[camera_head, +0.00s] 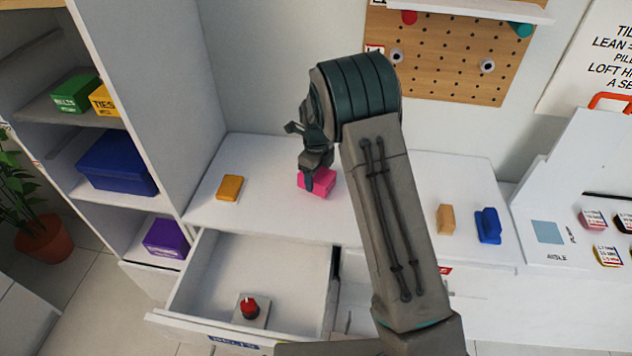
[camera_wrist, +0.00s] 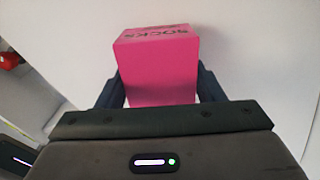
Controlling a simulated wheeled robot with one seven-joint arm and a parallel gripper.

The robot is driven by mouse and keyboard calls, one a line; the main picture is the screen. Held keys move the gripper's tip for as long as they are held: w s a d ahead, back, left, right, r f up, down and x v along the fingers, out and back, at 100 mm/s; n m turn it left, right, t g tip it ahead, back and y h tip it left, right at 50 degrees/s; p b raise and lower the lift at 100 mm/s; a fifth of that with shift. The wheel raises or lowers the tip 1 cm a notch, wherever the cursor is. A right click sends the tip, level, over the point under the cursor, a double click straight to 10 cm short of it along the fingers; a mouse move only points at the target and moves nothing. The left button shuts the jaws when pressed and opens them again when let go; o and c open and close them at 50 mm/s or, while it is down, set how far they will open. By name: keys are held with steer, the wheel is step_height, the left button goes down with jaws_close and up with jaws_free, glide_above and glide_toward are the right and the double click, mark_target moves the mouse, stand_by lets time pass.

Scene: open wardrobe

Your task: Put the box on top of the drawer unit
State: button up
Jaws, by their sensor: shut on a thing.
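The pink box (camera_head: 318,181), marked SOCKS, is between the fingers of my gripper (camera_head: 314,172) over the white top of the drawer unit (camera_head: 268,153). In the wrist view the pink box (camera_wrist: 158,72) sits between both fingers of my gripper (camera_wrist: 160,88), which is shut on it. The box looks at or very near the white top; I cannot tell whether it touches. My gripper hides part of the box in the head view. The drawer below stands open, with a red object on a small base (camera_head: 250,308) inside.
A yellow box (camera_head: 229,187) lies left on the top. A tan block (camera_head: 445,218) and a blue item (camera_head: 488,225) stand at the right. Shelves at left hold a green box (camera_head: 76,94), a blue bin (camera_head: 117,163) and a purple box (camera_head: 165,238). A pegboard (camera_head: 450,50) hangs behind.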

steer(key=shift+f, duration=0.75)
steer(key=shift+f, duration=0.1)
steer(key=o, duration=1)
